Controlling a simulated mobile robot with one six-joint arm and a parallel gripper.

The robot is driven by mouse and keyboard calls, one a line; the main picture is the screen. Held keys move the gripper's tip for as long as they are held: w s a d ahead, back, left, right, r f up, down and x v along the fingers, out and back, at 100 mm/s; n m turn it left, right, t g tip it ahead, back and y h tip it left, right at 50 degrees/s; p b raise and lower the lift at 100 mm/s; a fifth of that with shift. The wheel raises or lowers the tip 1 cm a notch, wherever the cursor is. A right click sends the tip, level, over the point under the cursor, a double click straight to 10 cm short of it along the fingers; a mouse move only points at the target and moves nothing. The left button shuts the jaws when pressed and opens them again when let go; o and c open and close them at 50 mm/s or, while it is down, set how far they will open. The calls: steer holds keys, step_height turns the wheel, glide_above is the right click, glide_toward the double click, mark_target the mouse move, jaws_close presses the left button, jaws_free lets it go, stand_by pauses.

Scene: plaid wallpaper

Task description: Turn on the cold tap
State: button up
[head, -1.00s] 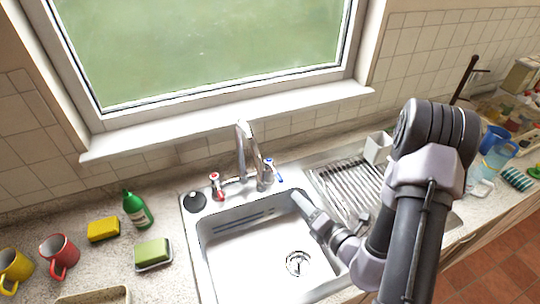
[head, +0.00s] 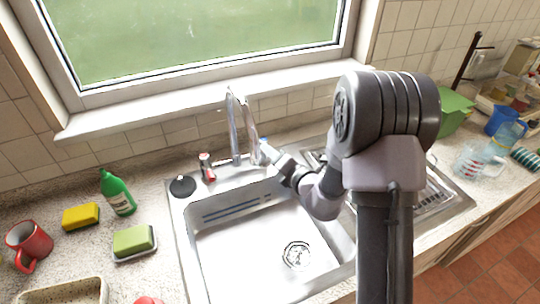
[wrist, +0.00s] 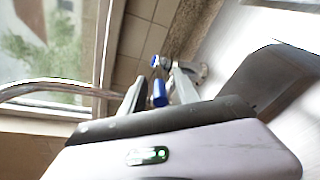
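The cold tap, marked blue, shows in the wrist view as a blue lever (wrist: 159,93) with a blue-marked end (wrist: 155,60) beyond it. In the head view only a bit of blue (head: 263,142) shows beside the chrome spout (head: 240,125). My gripper (wrist: 158,78) is open. Its two fingers lie on either side of the blue lever in the picture, with gaps visible, so it does not look clamped. In the head view my gripper (head: 270,150) is at the right side of the tap. The hot tap (head: 207,167), marked red, stands left of the spout.
The sink basin (head: 262,240) lies below, empty. A green bottle (head: 117,192), sponges (head: 81,216) and a red mug (head: 29,245) stand on the left counter. The window sill (head: 200,108) runs behind. My arm hides much of the drainer (head: 435,195).

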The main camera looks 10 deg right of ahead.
steer(key=shift+x, duration=0.8)
jaws_close()
stand_by(0.9)
